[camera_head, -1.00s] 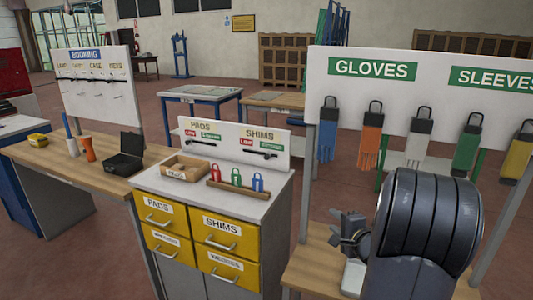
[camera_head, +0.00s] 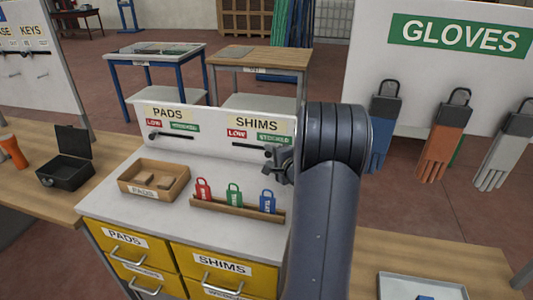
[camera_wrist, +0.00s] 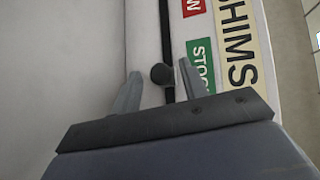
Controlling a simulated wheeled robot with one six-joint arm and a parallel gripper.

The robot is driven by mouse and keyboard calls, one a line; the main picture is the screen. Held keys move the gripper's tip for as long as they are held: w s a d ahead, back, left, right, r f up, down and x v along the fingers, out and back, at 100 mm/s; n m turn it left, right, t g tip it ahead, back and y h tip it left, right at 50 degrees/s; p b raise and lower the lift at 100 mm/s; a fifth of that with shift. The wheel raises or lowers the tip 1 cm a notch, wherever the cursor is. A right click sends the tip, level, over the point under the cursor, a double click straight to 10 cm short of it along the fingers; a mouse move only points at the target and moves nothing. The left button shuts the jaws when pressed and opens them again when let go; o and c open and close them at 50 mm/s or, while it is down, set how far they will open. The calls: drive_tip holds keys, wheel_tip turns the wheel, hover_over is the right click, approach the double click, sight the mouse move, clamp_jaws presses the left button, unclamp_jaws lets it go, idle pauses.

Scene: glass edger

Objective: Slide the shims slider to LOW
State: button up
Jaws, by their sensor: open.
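The shims slider is a dark track (camera_head: 247,147) on the white upright panel, under the SHIMS sign (camera_head: 257,124). A red LOW label (camera_head: 237,133) is at its left and a green STOCKED label (camera_head: 273,138) at its right. Its round black knob (camera_wrist: 161,74) is at the STOCKED end. My gripper (camera_wrist: 159,82) is open around the knob, one finger on each side, with gaps visible between. In the head view, my gripper (camera_head: 279,160) is at the right end of the track, partly hiding it.
The pads slider (camera_head: 171,135) is on the panel's left half. Below, a wooden box (camera_head: 154,196) and a rack (camera_head: 237,211) with red, green and blue padlock-shaped tags stand on the counter. The gloves board (camera_head: 430,90) is to the right.

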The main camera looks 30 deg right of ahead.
drive_tip(key=shift+x, duration=1.2)
drive_tip(key=shift+c, duration=0.4)
drive_tip(key=shift+s+f, duration=0.1)
clamp_jaws()
